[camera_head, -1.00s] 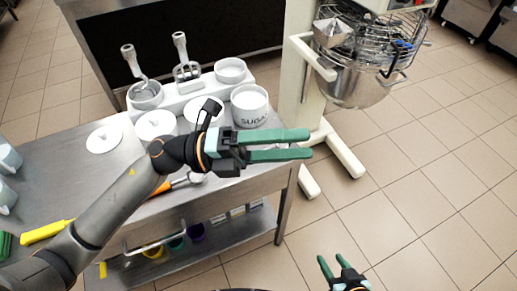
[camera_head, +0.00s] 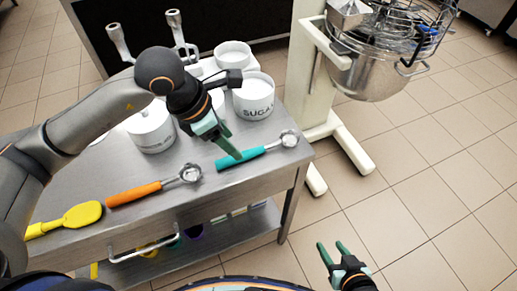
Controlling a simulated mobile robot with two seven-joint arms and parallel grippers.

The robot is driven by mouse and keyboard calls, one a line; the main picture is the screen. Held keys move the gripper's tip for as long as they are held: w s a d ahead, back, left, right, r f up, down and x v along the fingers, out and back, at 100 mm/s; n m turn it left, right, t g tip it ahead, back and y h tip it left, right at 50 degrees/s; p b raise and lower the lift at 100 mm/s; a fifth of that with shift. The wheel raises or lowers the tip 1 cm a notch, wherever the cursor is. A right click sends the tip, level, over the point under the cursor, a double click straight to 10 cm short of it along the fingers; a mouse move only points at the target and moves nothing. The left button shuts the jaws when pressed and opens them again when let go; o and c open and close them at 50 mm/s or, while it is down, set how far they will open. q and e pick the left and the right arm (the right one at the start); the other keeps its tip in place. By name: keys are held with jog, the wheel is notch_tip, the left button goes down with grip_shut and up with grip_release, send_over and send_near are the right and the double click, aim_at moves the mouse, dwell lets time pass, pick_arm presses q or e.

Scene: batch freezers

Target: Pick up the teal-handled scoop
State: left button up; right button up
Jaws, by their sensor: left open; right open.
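The teal-handled scoop (camera_head: 253,153) lies near the right front edge of the steel table. Its metal bowl (camera_head: 289,138) points to the right. My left gripper (camera_head: 229,146) is open and points down. Its fingers overlap the left part of the teal handle in the picture; I cannot tell how far above the handle the tips are, or whether they touch it. Part of the handle is hidden behind a finger. My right gripper (camera_head: 332,249) is open and empty, over the floor in front of the table, away from the scoop.
An orange-handled scoop (camera_head: 135,193) and a yellow spatula (camera_head: 80,215) lie to the left on the table (camera_head: 190,216). A sugar canister (camera_head: 254,98) and white tubs (camera_head: 151,130) stand behind. A mixer with a steel bowl (camera_head: 368,78) stands right of the table. The floor at right is clear.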

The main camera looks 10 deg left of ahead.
aim_at(257, 151)
pick_arm(q)
jog(key=x, duration=0.6)
jog(key=shift+w+f, duration=0.3)
jog(key=shift+f+b, duration=0.15)
jog(key=shift+b, duration=0.15)
grip_shut()
dwell(0.5)
